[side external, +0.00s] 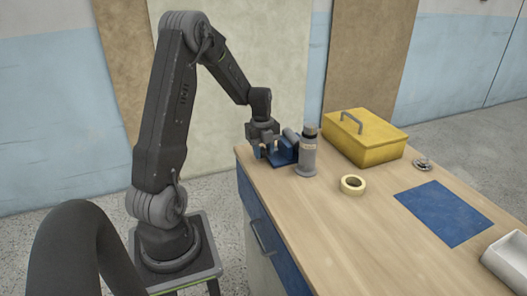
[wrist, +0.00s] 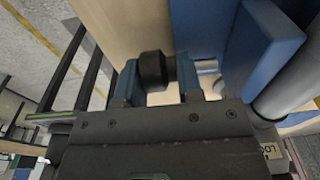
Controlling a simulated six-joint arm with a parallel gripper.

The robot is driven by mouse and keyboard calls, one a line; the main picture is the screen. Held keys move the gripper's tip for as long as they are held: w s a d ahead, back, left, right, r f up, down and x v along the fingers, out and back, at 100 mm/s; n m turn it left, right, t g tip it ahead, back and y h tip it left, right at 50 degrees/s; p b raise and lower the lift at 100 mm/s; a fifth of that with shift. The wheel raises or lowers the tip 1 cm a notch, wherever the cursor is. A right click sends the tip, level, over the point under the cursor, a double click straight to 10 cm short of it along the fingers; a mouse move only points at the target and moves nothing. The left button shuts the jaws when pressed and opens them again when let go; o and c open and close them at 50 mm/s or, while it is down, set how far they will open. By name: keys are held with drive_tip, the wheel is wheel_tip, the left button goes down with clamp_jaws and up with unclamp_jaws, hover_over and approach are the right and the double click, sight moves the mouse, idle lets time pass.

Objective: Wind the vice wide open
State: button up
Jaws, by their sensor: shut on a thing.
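The blue vice (side external: 286,151) sits at the near-left corner of the workbench. In the wrist view its blue body (wrist: 201,28) and a raised blue jaw (wrist: 264,42) fill the upper right. A black knob (wrist: 152,67) stands out from the vice on its left side. My gripper (side external: 264,148) is at the vice's left end, at the bench edge. In the wrist view my gripper (wrist: 159,82) has one finger on each side of the knob and is shut on it. The vice's jaw gap is hard to judge in these views.
A grey canister (side external: 307,158) stands close to the vice on its right. A yellow lidded box (side external: 367,142) with a handle is behind it. A tape roll (side external: 353,185), a small metal item (side external: 422,164), a blue mat (side external: 443,212) and a white tray (side external: 510,260) lie farther right. The front middle of the workbench (side external: 350,235) is clear.

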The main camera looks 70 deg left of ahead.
drive_tip(key=shift+s+a+f+h, duration=0.1)
drive_tip(key=shift+s+h, duration=0.1)
drive_tip(key=shift+h, duration=1.05)
drive_tip(key=shift+s+a+h, duration=0.1)
drive_tip(key=shift+s+h, duration=0.05)
drive_tip(key=shift+h, duration=1.1)
drive_tip(key=o, duration=0.7)
drive_tip(key=shift+w, duration=0.1)
drive_tip(key=shift+a+r, duration=0.25)
drive_tip(key=shift+r, duration=0.25)
drive_tip(key=v, duration=1.3)
drive_tip(key=shift+a+f, duration=0.1)
drive_tip(key=shift+f, duration=0.05)
